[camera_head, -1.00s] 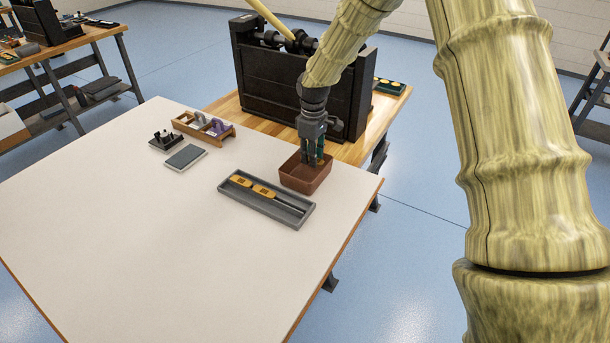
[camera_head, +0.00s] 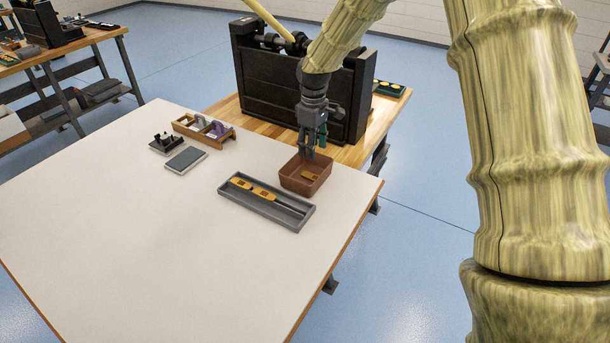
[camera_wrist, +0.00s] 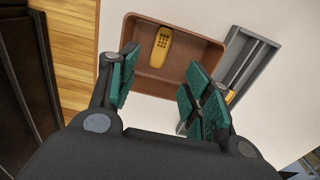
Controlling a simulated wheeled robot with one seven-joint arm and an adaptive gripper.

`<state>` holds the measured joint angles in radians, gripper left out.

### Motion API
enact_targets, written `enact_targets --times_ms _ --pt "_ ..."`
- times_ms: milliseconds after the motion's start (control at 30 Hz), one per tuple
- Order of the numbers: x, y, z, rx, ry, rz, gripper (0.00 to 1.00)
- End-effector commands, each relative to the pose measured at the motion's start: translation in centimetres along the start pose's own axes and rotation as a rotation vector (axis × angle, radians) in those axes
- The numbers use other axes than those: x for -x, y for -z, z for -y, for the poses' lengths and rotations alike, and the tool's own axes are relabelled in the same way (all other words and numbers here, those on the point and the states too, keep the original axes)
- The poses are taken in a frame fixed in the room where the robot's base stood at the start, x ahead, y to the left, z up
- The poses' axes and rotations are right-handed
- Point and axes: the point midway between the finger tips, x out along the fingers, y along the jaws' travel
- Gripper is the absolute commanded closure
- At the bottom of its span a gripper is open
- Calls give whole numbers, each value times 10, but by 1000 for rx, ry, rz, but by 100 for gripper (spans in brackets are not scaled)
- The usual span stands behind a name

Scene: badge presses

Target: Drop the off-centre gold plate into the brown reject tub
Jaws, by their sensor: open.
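The brown reject tub (camera_head: 291,181) stands on the white table near its right corner. A gold plate (camera_head: 310,176) lies inside the tub on its floor. In the wrist view the gold plate (camera_wrist: 161,50) shows a grid of dark dots and rests against or close to the far wall of the tub (camera_wrist: 185,80). My gripper (camera_head: 313,153) is above the tub. Its green-padded fingers (camera_wrist: 160,88) are apart with nothing between them.
A wooden rack (camera_head: 205,135), a flat grey block (camera_head: 186,160) and a small black fixture (camera_head: 166,143) are further left. A black machine (camera_head: 270,90) stands behind. The front table is clear.

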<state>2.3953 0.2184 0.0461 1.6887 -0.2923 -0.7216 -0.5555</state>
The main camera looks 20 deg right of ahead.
Motion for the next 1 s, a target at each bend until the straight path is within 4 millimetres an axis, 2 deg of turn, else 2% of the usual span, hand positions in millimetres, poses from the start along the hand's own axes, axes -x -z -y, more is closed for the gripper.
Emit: enact_targets --times_ms 33,200,433,600,1000 --pt "11 0 0 0 -1 -2 51" --pt "41 0 0 0 -2 -2 51" --pt "68 0 0 1 0 -1 51" --pt "74 0 0 1 0 0 51" --pt "75 0 0 0 1 0 51"
